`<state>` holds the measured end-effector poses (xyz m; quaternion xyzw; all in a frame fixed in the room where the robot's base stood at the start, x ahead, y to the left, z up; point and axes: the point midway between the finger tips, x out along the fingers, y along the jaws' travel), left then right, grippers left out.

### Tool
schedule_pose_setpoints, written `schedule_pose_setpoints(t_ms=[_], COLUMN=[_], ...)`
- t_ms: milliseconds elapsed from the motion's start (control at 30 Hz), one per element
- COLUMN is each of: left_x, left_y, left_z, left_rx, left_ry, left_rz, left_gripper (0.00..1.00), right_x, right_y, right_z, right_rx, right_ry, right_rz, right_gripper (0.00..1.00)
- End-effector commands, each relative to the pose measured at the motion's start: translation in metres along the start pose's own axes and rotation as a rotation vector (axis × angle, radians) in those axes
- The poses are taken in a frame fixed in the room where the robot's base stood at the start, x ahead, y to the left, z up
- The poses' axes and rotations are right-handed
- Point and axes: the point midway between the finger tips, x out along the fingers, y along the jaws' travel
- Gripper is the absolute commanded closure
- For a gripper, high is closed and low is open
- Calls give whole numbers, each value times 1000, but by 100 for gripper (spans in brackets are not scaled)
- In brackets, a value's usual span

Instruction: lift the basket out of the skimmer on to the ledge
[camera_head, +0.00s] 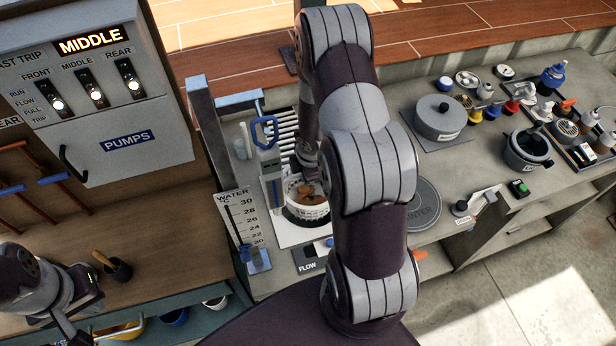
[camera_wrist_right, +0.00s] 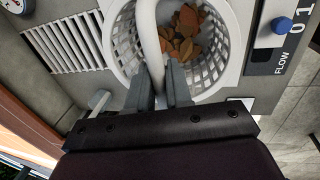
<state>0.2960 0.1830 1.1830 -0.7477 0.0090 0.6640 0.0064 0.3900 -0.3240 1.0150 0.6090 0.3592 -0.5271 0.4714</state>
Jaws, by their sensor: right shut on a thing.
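The basket (camera_head: 308,214) is white and latticed, with brown leaves inside, at the white skimmer surround (camera_head: 287,236) in the head view. In the right wrist view the basket (camera_wrist_right: 210,70) shows close up, with its white handle (camera_wrist_right: 148,40) arching over it. My right gripper (camera_wrist_right: 158,84) is shut on this handle, one finger on each side. I cannot tell how far the basket sits in or above the skimmer. In the head view my right arm hides part of it. My left gripper (camera_head: 76,334) is low at the left edge, far from the basket; its jaws are unclear.
A water gauge (camera_head: 243,222) and a blue-handled tool (camera_head: 268,160) stand left of the basket. A FLOW switch panel (camera_head: 312,260) is in front of it. A slotted grille (camera_wrist_right: 65,45) lies beside it. Pots and bottles crowd the right counter, including a lidded pot (camera_head: 440,115).

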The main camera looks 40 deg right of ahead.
Motion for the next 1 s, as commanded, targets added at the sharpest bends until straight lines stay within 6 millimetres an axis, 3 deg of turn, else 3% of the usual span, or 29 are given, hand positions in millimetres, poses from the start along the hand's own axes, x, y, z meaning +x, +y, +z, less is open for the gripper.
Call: schedule_pose_setpoints(t_ms=[433,767,1000], left_x=[-4,-28,-26], left_y=[0,0,0], left_z=[0,-3,-3], left_rx=[0,0,0], left_ry=[0,0,0], left_rz=[0,0,0], left_gripper=[100,100,100], right_x=[-5,-28,-26], right_y=[1,6,5], right_z=[0,0,0], right_rx=[0,0,0], right_ry=[0,0,0], right_rz=[0,0,0], right_gripper=[100,100,100])
